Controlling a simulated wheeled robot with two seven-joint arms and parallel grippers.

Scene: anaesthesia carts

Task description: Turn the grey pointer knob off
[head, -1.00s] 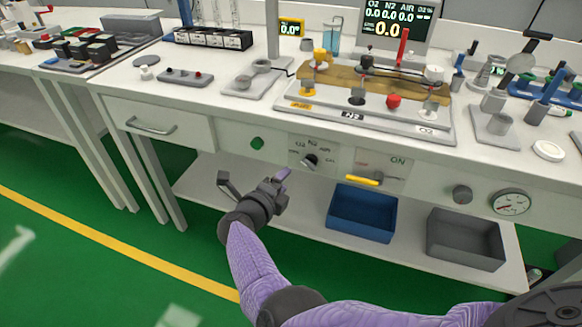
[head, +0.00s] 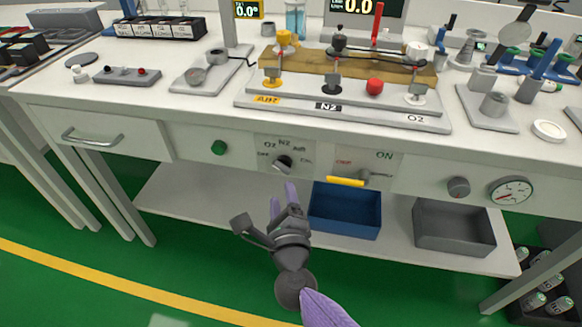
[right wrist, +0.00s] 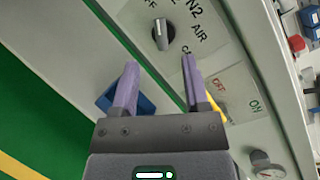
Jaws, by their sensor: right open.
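The grey pointer knob (head: 282,163) is on the front panel of the bench, on a plate marked OFF, O2, N2, AIR and a partly readable last label. In the right wrist view the knob (right wrist: 162,34) shows a pale pointer bar across its dark round body; which label it points at I cannot tell surely. My right gripper (head: 282,193) is below the knob in the head view, with its purple fingers apart and empty. In the wrist view the gripper (right wrist: 160,62) points at the knob, which lies beyond the fingertips, apart from them. My left gripper is not in view.
A yellow lever (head: 345,181) on an OFF/ON plate is right of the knob. A green button (head: 219,147) is left of it. A round grey knob (head: 458,187) and a gauge (head: 510,190) are farther right. Blue (head: 345,228) and grey (head: 455,244) bins stand on the lower shelf.

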